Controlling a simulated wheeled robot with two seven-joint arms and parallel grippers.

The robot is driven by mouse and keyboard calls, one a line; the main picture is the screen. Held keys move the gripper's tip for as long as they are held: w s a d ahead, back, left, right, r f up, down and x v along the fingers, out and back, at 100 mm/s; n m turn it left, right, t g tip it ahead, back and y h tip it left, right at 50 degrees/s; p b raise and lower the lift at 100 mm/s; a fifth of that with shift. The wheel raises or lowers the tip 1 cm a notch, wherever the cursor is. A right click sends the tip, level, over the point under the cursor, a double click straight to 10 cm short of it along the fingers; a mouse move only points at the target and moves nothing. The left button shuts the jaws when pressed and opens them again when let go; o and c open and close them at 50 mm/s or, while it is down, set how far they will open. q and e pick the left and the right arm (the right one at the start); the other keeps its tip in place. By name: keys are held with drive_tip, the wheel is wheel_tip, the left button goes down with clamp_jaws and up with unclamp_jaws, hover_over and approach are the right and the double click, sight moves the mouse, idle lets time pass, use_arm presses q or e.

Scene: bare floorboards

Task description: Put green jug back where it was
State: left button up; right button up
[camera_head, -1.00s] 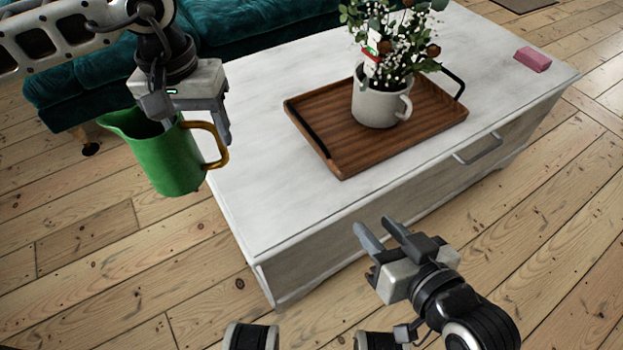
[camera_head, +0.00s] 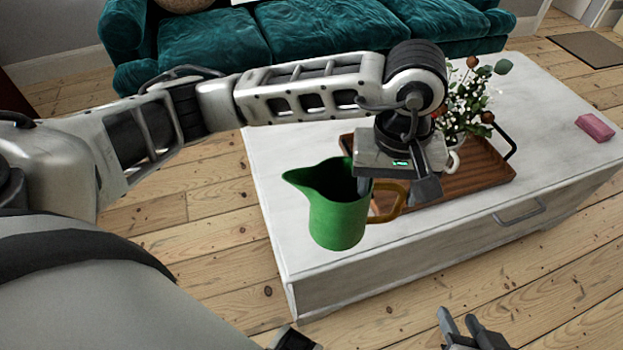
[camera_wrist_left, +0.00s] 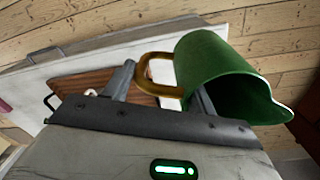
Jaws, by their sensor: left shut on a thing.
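The green jug (camera_head: 338,208) has a brown handle and a spout that points left in the head view. My left gripper (camera_head: 402,192) is shut on it at the handle and holds it upright, in front of the white table's top. The jug also shows in the left wrist view (camera_wrist_left: 225,75), with its handle between the fingers. My right gripper (camera_head: 462,328) shows at the bottom edge of the head view. Its two fingers are apart and nothing is between them.
A white table (camera_head: 285,190) bears a wooden tray (camera_head: 490,165) with a potted plant (camera_head: 470,100), partly hidden by my left arm. A pink block (camera_head: 595,127) lies at the table's right end. A teal sofa (camera_head: 310,40) stands behind. The table's left end is clear.

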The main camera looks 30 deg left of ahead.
use_arm(q)
drive_tip(key=w+a+f+b, duration=0.3)
drive_tip(key=w+a+f, duration=0.3)
drive_tip(key=a+f, duration=0.5)
wheel_tip(320, 180, down, 2)
drive_tip(key=shift+w+a+f, duration=0.1)
drive_tip(key=shift+w+a, duration=0.05)
drive_tip(key=shift+a, duration=0.25)
drive_tip(key=o, duration=1.5)
